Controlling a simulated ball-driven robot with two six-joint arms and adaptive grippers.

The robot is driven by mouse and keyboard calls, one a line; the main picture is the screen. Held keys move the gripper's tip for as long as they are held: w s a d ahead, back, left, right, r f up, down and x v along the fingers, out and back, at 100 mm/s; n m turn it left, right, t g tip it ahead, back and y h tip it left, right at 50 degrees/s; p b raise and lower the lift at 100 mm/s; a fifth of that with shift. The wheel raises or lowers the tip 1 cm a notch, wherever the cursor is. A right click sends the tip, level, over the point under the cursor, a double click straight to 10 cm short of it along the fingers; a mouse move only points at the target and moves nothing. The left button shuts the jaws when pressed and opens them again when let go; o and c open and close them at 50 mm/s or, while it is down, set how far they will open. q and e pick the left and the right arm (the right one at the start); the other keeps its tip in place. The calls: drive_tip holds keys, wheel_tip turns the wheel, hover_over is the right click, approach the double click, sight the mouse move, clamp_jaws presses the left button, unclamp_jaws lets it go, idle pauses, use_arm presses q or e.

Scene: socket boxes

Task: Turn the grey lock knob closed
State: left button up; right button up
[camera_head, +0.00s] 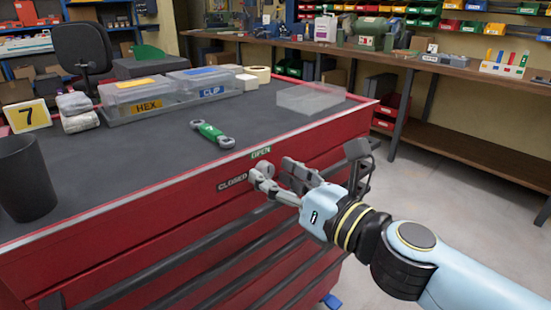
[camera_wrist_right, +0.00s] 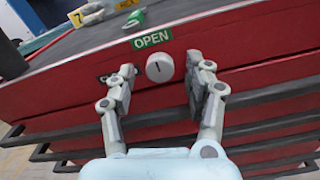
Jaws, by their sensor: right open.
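The round grey lock knob (camera_wrist_right: 160,67) sits on the red front of the tool cabinet, below the green OPEN label (camera_wrist_right: 151,39). A short dark mark on its face looks roughly upright, towards OPEN. In the head view the knob (camera_head: 265,167) is partly covered by my fingers. The black CLOSED label (camera_head: 232,182) is to its left; in the wrist view a finger mostly hides it. My right gripper (camera_head: 276,178) is open, its fingertips on either side of the knob. In the wrist view small gaps show between them and the knob. My left gripper is out of view.
On the dark cabinet top lie a green-and-grey wrench (camera_head: 212,134), lidded HEX (camera_head: 139,93) and CLIP (camera_head: 205,80) boxes, a clear tray (camera_head: 310,98) and a black cup (camera_head: 25,178). Long dark drawer handles (camera_head: 190,246) run below the knob.

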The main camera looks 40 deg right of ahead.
drive_tip(key=shift+w, duration=0.3)
clamp_jaws()
